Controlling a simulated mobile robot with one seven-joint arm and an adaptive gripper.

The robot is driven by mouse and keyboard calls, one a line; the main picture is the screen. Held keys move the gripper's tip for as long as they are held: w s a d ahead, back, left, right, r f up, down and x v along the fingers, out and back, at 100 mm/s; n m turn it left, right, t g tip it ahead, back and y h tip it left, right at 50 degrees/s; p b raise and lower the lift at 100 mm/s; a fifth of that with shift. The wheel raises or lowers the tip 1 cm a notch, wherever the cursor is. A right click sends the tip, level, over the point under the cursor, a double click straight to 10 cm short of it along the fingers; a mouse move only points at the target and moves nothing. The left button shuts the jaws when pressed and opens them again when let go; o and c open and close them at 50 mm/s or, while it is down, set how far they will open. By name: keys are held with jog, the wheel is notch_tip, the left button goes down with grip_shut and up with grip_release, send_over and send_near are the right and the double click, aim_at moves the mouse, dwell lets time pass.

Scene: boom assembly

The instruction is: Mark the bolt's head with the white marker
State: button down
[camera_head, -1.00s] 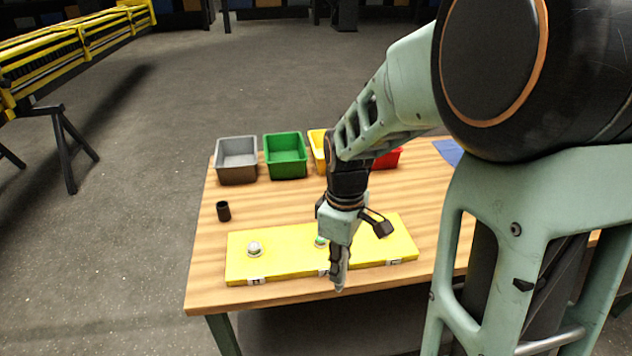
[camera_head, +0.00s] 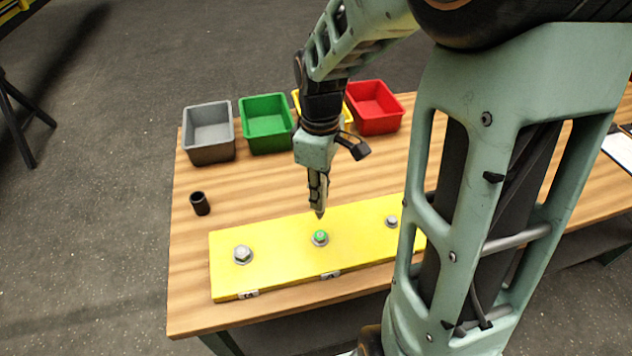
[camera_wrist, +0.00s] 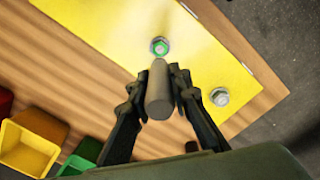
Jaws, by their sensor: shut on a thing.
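A yellow beam plate (camera_head: 275,255) lies on the wooden table with three bolts in a row. The middle bolt (camera_head: 320,238) has a green top; it also shows in the wrist view (camera_wrist: 160,46). The left bolt (camera_head: 243,254) and right bolt (camera_head: 391,221) are plain grey metal. My gripper (camera_head: 318,188) points down and is shut on a marker (camera_wrist: 159,92), a greyish cylinder between the fingers. In the head view the marker's dark tip (camera_head: 319,215) appears just above the green-topped bolt, with a gap. In the wrist view the marker's end appears close to that bolt.
Grey (camera_head: 209,131), green (camera_head: 267,123), yellow (camera_head: 346,118) and red (camera_head: 375,107) bins stand along the table's back. A small black cylinder (camera_head: 200,204) stands left of the gripper. The table (camera_head: 188,270) has bare wood around the plate.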

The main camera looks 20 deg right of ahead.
aim_at(320, 218)
jog(key=shift+s+f+b, duration=0.15)
jog(key=shift+f+b, duration=0.45)
jog(key=shift+f, duration=0.2)
jog(key=shift+f+b, duration=1.4)
jog(key=shift+f, duration=0.3)
jog(key=shift+d+f+b, duration=0.1)
jog(key=shift+f+b, duration=0.35)
jog(key=shift+f, duration=0.3)
jog(key=shift+r, duration=0.1)
jog(key=shift+r+p, duration=2.55)
jog(key=shift+r, duration=0.45)
